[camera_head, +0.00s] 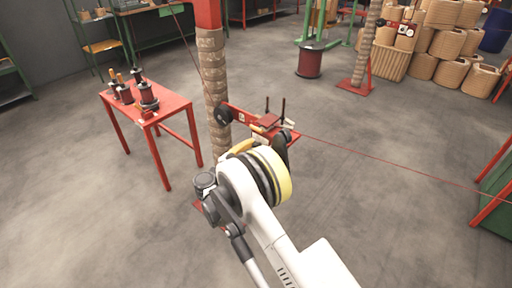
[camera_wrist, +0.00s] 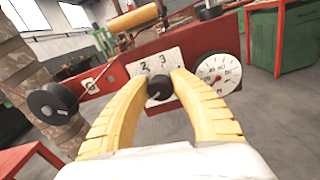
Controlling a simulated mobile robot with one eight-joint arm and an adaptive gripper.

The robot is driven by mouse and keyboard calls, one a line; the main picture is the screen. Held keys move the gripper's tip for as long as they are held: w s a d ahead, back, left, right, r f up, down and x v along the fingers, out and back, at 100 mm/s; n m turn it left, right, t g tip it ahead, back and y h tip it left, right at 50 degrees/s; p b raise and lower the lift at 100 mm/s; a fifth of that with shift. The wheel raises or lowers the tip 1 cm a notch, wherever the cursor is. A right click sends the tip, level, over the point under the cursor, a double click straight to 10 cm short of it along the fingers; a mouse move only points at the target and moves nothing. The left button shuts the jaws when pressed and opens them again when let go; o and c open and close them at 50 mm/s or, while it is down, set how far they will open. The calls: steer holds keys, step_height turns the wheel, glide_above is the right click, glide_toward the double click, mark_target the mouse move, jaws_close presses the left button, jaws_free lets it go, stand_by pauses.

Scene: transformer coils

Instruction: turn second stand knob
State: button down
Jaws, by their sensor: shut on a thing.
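In the wrist view a small black knob (camera_wrist: 159,88) sits on a white plate (camera_wrist: 153,66) marked with numbers, 2 and 3 among them. The plate is on a red stand panel (camera_wrist: 108,86). My gripper (camera_wrist: 162,84) has its two yellow ribbed fingers closed around the knob, one tip on each side. The fingers hide the lower part of the plate. In the head view the red stand arm (camera_head: 245,115) reaches out from a wrapped column (camera_head: 212,75). My own arm hides the knob and most of my gripper there.
A white dial with a red needle (camera_wrist: 218,75) is right of the knob. A black wheel (camera_wrist: 52,102) is at the left. A red table (camera_head: 172,108) with coils stands left of the column. A thin red wire (camera_head: 380,159) runs off to the right above open floor.

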steer(key=m, duration=0.4)
steer(key=shift+d+m, duration=0.1)
steer(key=shift+m, duration=0.2)
steer(key=m, duration=0.3)
steer(key=shift+m, duration=0.3)
steer(key=m, duration=0.7)
steer(key=shift+f, duration=0.1)
steer(key=m, duration=0.6)
steer(key=shift+f+m, duration=0.1)
steer(key=shift+m, duration=0.2)
steer(key=m, duration=0.6)
steer(key=shift+m, duration=0.3)
steer(key=c, duration=1.4)
jaws_free()
steer(key=shift+f, duration=0.1)
